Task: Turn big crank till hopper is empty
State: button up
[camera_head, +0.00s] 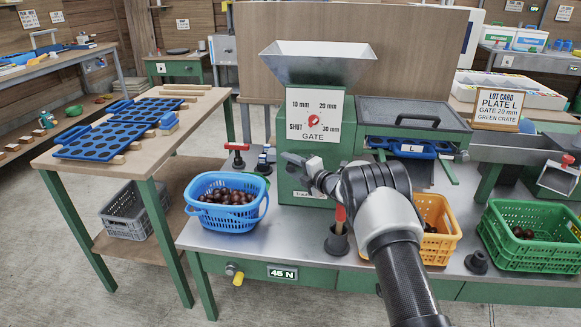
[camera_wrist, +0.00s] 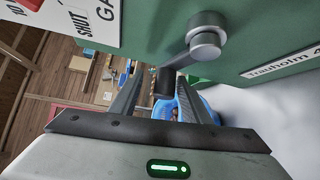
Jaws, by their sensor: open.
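The grey hopper (camera_head: 318,66) sits on top of the green machine (camera_head: 287,130); no chestnuts show above its rim, and its bottom is hidden. The big crank (camera_head: 296,164) is on the machine's front, mostly hidden by my arm in the head view. In the wrist view the crank (camera_wrist: 205,42) shows a round grey hub and an arm running down-left to a dark handle (camera_wrist: 164,83). My gripper (camera_wrist: 163,92) is open, with the handle seen between its two fingers; I cannot tell if they touch it. The gate plate (camera_head: 314,117) carries a red knob.
Blue (camera_head: 228,213), yellow (camera_head: 440,250) and green (camera_head: 530,252) crates hold chestnuts along the bench. A red-handled tool (camera_head: 340,215) stands in a holder beside my arm. A lot card (camera_head: 502,103) reads plate L, gate 20 mm, green crate. Blue plates (camera_head: 103,141) lie on the left table.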

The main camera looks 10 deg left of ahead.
jog(key=o, duration=0.4)
jog(key=r+p, duration=0.1)
jog(key=r, duration=0.4)
jog(key=r+p, duration=0.1)
jog(key=r, duration=0.3)
jog(key=shift+w+a+r, duration=0.15)
jog(key=shift+a+r, duration=0.05)
jog(key=shift+r, duration=0.15)
jog(key=o, duration=0.6)
jog(key=shift+a+r, duration=0.15)
jog(key=shift+r, duration=0.2)
jog(key=shift+d+f, duration=0.35)
jog(key=shift+f, duration=0.3)
jog(key=shift+c, duration=0.3)
jog(key=shift+d+f, duration=0.25)
jog(key=c, duration=0.5)
jog(key=shift+s+d+f+b, duration=0.4)
jog(key=shift+s+d, duration=0.1)
jog(key=shift+s, duration=0.25)
jog(key=c, duration=0.3)
jog(key=shift+s+d, duration=0.15)
jog(key=shift+s, duration=0.15)
jog(key=shift+c, duration=0.7)
jog(key=s+d+f+b, duration=0.1)
jog(key=s+d+f, duration=0.6)
jog(key=s+d, duration=0.4)
jog(key=shift+s+d+f+b, duration=0.25)
jog(key=shift+s+d+b, duration=0.05)
